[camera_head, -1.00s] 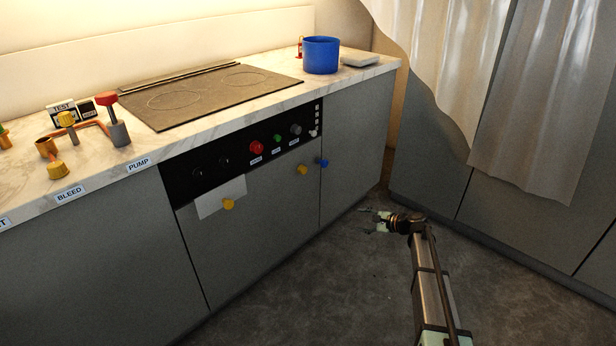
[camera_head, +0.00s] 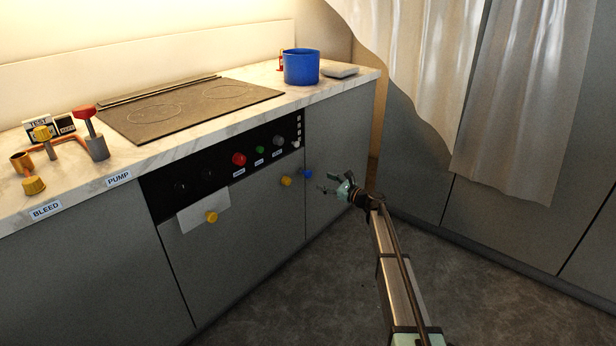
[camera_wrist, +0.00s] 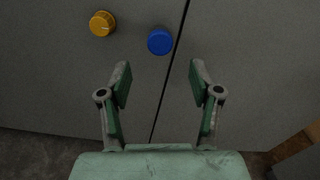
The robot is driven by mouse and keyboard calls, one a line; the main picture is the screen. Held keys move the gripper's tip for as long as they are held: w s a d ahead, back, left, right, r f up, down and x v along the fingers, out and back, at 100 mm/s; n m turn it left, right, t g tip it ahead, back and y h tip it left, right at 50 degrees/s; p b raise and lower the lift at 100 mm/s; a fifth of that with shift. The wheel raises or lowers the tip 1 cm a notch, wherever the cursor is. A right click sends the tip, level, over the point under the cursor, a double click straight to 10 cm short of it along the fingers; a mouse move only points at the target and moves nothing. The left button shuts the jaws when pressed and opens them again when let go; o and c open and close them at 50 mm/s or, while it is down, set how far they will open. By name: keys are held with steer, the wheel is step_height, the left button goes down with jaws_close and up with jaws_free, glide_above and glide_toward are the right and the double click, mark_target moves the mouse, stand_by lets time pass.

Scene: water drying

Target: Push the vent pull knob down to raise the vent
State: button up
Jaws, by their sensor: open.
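Several knobs show on the oven front, but I cannot tell which is the vent pull knob, as the panel labels are too small to read. A blue knob (camera_head: 308,174) sits by the cabinet seam, with a yellow knob (camera_head: 286,181) to its left. Both show in the wrist view, the blue knob (camera_wrist: 160,41) ahead between the finger lines and the yellow knob (camera_wrist: 102,23) up and left. My gripper (camera_head: 329,182) is open and empty, just right of the blue knob and apart from it. Its two fingers (camera_wrist: 160,68) are spread. A narrow dark strip (camera_head: 160,90) lies behind the cooktop.
The black panel (camera_head: 222,168) carries red (camera_head: 239,159), green (camera_head: 260,150) and grey (camera_head: 278,141) knobs. Another yellow knob (camera_head: 211,217) is on the front by a paper sheet. A blue pot (camera_head: 301,67) stands on the counter. Floor (camera_head: 310,290) below is clear.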

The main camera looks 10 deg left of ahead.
mark_target(310, 175)
steer(key=b+x, duration=0.1)
steer(key=x, duration=0.8)
steer(key=shift+w+a, duration=0.1)
steer(key=shift+a, duration=0.2)
